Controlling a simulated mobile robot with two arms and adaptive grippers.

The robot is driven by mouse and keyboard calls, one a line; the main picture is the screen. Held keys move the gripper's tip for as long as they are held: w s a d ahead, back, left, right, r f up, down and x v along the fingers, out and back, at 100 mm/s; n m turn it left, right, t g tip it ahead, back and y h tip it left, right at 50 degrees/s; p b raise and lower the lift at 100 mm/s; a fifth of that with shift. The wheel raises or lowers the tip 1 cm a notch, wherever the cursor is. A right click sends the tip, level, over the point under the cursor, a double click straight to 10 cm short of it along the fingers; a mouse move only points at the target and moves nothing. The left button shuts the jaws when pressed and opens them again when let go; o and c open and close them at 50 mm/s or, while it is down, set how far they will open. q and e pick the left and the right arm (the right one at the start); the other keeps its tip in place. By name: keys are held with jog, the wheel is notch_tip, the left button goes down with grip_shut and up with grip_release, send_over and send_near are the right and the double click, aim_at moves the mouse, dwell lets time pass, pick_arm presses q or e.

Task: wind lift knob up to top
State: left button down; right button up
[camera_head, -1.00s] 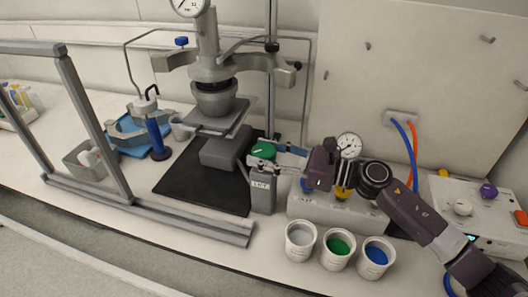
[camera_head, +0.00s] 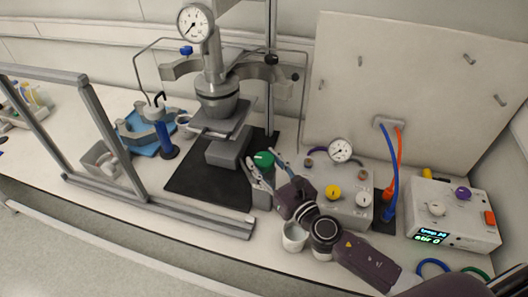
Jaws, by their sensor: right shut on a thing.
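The lift plate (camera_head: 238,116) is on a grey block (camera_head: 227,151) on the mat, under the grey reactor vessel (camera_head: 217,104). I cannot tell whether plate and vessel touch. My left gripper is not in view.
A control box with a gauge (camera_head: 340,150) stands just right of my gripper. A white cup (camera_head: 293,238) is partly hidden by my right arm. A grey frame (camera_head: 160,204) stands at left front. A white unit with a display (camera_head: 452,215) is at far right.

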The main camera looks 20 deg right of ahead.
jog(key=shift+o, duration=0.2)
jog(key=shift+m+h+p, duration=0.3)
jog(key=shift+m+h, duration=0.1)
jog(key=shift+h, duration=0.2)
jog(key=o, duration=1.2)
jog(key=shift+c, duration=0.2)
jog(key=s+d, duration=0.2)
jog(key=s, duration=1)
jog(key=shift+w, duration=0.1)
